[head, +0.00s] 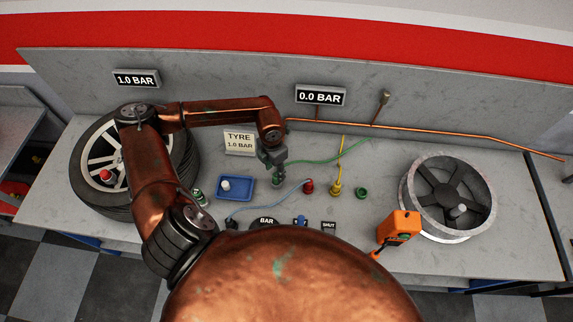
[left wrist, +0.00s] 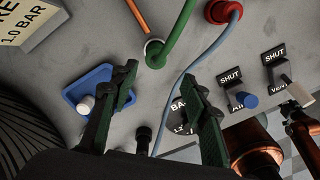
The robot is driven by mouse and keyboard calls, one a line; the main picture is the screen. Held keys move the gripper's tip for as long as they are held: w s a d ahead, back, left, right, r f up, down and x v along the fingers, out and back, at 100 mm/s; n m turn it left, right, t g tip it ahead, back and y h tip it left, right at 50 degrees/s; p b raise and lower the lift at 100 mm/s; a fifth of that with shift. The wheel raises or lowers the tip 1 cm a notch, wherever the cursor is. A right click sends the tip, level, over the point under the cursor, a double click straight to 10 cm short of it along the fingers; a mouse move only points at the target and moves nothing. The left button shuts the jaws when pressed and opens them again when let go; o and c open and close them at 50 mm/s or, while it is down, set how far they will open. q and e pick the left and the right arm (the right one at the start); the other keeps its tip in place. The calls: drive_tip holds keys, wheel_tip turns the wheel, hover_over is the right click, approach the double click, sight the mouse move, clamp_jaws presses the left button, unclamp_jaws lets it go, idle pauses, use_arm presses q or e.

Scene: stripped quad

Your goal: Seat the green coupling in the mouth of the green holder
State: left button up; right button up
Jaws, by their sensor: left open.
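The green holder (head: 361,193) is a small green ring on the bench, right of the yellow holder, and its mouth looks empty. A green hose (head: 325,159) runs from the back of the bench to my left gripper (head: 277,178). In the left wrist view the hose (left wrist: 180,32) ends at a pale ring (left wrist: 152,48); I cannot clearly make out the green coupling there. My left gripper (left wrist: 162,84) is open, its fingers apart with nothing between the tips, and the hose end shows just beyond them. My right gripper is not in view.
The red holder (head: 308,187) and yellow holder (head: 336,190) have hoses in them. A blue tray (head: 235,195) with a white piece lies left of my gripper. A tyre (head: 88,190) is left, a metal rim (head: 408,200) right, an orange device (head: 398,226) at the front.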

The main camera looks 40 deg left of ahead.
sight(276, 177)
use_arm(q)
drive_tip(key=shift+w+a, duration=0.15)
drive_tip(key=shift+w, duration=0.1)
drive_tip(key=shift+w+f, duration=0.15)
drive_tip(key=shift+f, duration=1)
drive_tip(key=f, duration=0.2)
drive_tip(key=f+p, duration=0.1)
drive_tip(key=f, duration=0.1)
drive_tip(key=shift+w+a+f+p, duration=0.1)
drive_tip(key=shift+w+f+p, duration=0.1)
drive_tip(key=shift+p, duration=0.1)
drive_tip(key=shift+f, duration=0.4)
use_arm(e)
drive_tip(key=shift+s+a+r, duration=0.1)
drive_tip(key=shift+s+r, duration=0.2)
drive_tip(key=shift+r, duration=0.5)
use_arm(q)
clamp_jaws()
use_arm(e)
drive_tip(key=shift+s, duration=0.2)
